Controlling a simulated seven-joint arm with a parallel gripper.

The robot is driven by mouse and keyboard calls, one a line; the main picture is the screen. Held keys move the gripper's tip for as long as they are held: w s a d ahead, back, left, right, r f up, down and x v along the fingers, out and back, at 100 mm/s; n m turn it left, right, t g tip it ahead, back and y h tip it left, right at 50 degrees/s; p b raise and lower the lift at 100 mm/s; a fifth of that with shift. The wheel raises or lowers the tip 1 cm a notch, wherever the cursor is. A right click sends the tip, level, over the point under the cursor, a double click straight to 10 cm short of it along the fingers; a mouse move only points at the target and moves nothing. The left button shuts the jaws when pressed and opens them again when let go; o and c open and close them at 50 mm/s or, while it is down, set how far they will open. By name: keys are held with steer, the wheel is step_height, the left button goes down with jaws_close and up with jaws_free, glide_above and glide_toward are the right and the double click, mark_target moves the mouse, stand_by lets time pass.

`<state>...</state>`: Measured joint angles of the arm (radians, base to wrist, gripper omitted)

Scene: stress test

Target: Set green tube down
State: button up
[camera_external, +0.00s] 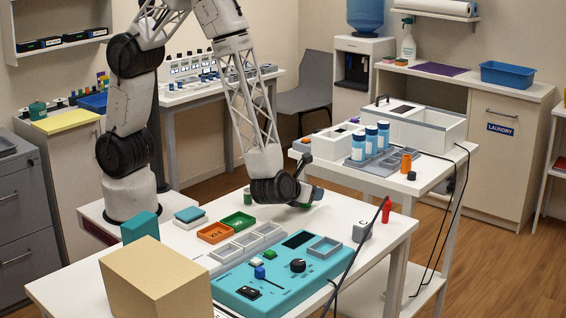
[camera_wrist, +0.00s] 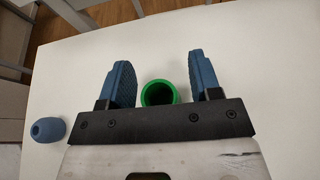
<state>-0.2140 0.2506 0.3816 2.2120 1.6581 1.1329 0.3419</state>
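The green tube (camera_wrist: 160,93) shows in the wrist view as a round green ring with a dark hollow, seen from its open end. It lies between the two blue fingers of my gripper (camera_wrist: 161,82), with a clear gap on each side. My gripper is open around it and does not pinch it. The white table top (camera_wrist: 240,45) lies beyond it. I cannot tell how the tube's base meets the table. In the external view my gripper is low over the white table's far side, its fingers mostly hidden by the wrist.
A blue rounded object (camera_wrist: 48,129) lies left of my gripper. The teal control panel (camera_external: 274,288), orange tray (camera_external: 215,233), green tray (camera_external: 238,221) and cardboard box (camera_external: 156,284) stand on the table. A red object (camera_external: 386,211) stands near its right edge.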

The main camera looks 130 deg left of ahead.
steer(key=shift+r, duration=0.15)
steer(key=shift+d+r, duration=0.2)
steer(key=shift+d, duration=0.25)
steer(key=shift+v, duration=5.5)
steer(key=shift+s+r, duration=0.1)
steer(key=s+d+r+n+t+h, duration=0.1)
steer(key=s+d+r+n+h, duration=0.6)
steer(key=s+r, duration=0.5)
steer(key=s+d+r+n+t+h, duration=0.1)
steer(key=s+d+r+n+h, duration=0.5)
steer(key=s+d+r+n, duration=0.4)
step_height(320, 180, up, 2)
steer(key=shift+s+d+r+n+t+h, duration=0.25)
steer(key=shift+s+n+h, duration=0.2)
steer(key=shift+s, duration=0.75)
